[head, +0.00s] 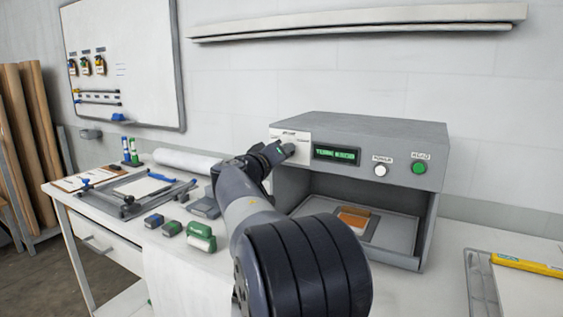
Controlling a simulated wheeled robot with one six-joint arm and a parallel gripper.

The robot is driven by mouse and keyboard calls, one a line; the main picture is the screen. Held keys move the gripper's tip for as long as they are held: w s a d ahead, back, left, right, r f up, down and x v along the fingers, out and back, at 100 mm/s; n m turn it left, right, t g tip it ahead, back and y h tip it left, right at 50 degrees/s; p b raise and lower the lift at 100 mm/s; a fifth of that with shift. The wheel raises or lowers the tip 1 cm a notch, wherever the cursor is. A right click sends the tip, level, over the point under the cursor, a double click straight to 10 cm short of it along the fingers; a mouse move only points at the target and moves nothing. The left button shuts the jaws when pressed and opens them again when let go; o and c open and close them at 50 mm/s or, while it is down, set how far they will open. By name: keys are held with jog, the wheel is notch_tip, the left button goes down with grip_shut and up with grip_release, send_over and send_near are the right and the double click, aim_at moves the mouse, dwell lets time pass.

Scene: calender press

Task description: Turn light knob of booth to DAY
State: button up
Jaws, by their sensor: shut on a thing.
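The booth (360,128) is a grey box on the white table, with a dark open chamber below its front panel. A white label plate (302,143) is at the panel's upper left. My gripper (286,152) reaches up to this plate from the left and is shut on the light knob there. The gripper covers the knob, so its pointer and setting cannot be read. A green lit display (337,155) is right of it, its text too small to read surely. A white button (380,170) and a green button (418,168) sit further right.
An orange-brown block (354,216) lies on a tray inside the booth. Left of my arm are several small coloured blocks, including a green one (201,237), a frame (127,198) and a clipboard (80,179). A yellow strip (526,265) lies at right.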

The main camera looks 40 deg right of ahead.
jog(key=shift+n+b, duration=0.3)
jog(key=shift+n, duration=1.6)
jog(key=o, duration=1)
jog(key=b+v, duration=0.1)
jog(key=v, duration=0.9)
jog(key=shift+s+a+b, duration=0.2)
jog(key=shift+a+b, duration=0.15)
